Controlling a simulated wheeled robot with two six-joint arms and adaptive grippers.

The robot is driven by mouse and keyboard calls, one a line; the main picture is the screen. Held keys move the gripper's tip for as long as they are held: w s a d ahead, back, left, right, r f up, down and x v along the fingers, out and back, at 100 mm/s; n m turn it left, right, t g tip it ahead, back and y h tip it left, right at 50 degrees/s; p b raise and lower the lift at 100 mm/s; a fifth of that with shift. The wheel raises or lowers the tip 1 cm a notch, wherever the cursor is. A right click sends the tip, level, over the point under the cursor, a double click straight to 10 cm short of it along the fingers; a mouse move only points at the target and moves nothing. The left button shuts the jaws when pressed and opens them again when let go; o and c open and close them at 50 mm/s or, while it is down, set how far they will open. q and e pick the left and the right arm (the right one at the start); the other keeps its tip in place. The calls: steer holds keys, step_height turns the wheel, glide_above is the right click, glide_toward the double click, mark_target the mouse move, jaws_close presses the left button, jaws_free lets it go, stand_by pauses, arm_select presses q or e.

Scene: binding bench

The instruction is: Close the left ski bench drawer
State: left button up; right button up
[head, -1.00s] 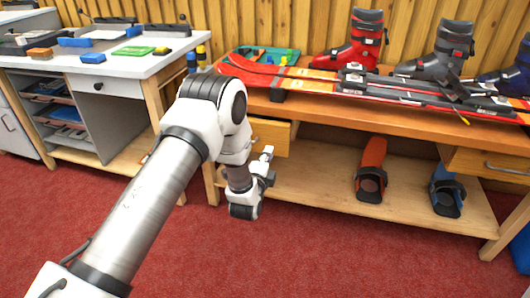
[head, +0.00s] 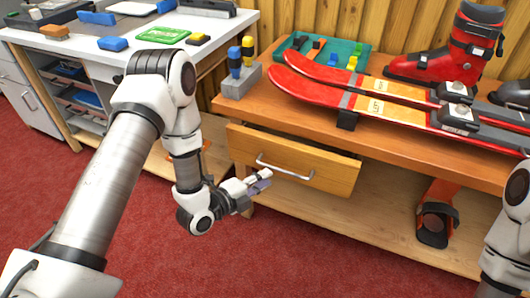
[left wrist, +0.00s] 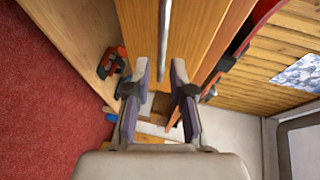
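The left ski bench drawer (head: 322,172) has a wooden front with a curved grey handle (head: 286,169). Its front stands a little out from under the bench top, with a dark gap above it. My left gripper (head: 262,181) is in front of the drawer's left half, close to the handle's left end. In the left wrist view, its two fingers (left wrist: 160,96) are apart and nothing is gripped. The grey handle bar (left wrist: 164,42) shows just beyond and between them; I cannot tell whether they touch it. Part of my right arm shows at the right edge, its gripper out of view.
Red skis (head: 330,85), a red boot (head: 455,50) and a grey block with bottles (head: 240,80) stand on the ski bench (head: 250,108). An orange boot-shaped item (head: 437,210) is on the lower shelf. A white-topped workbench (head: 105,60) stands left. Red floor in front is clear.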

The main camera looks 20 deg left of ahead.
mark_target(280, 171)
arm_select(q)
steer(key=x, duration=0.2)
steer(key=b+x, duration=0.1)
steer(key=x, duration=0.3)
steer(key=shift+w+d+f, duration=0.1)
steer(key=shift+w+d, duration=0.05)
steer(key=shift+d, duration=0.25)
steer(key=shift+w+d, duration=0.1)
steer(key=shift+w, duration=0.15)
jaws_close()
